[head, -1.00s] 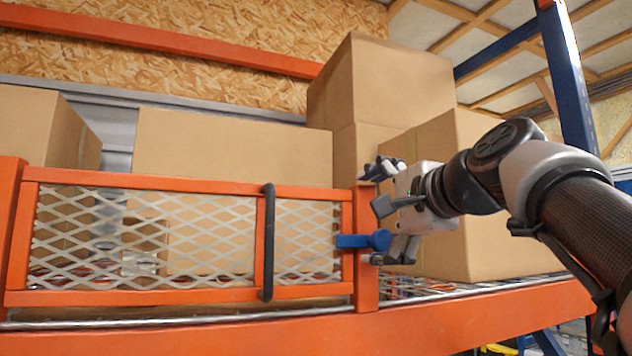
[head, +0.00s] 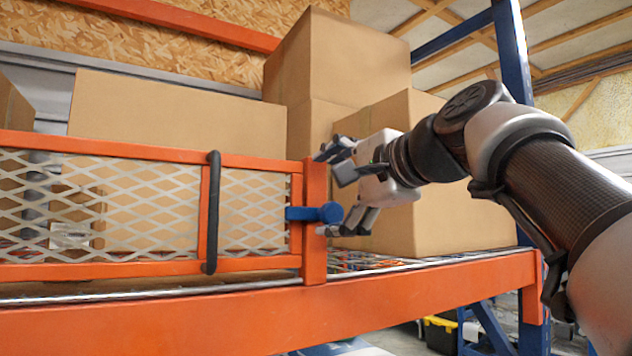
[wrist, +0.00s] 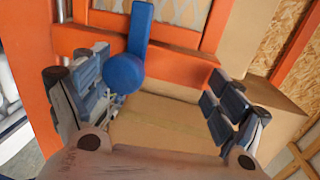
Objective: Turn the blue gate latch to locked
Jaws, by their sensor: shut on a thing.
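The blue gate latch (head: 304,214) lies horizontal across the right end post of the orange mesh gate (head: 253,163), its round knob at the right. It also shows in the wrist view (wrist: 124,72), with its bar pointing up. My gripper (head: 324,193) is at the right end of the gate, one finger above the knob and one beside its lower side. In the wrist view the knob lies against or close to the left finger, with a gap to the right finger; exact contact is unclear.
Cardboard boxes (head: 338,55) stand behind the gate and close behind my gripper. A black upright handle (head: 212,212) is on the gate. The orange shelf beam (head: 150,318) runs below, and a blue rack post (head: 512,50) rises at the right.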

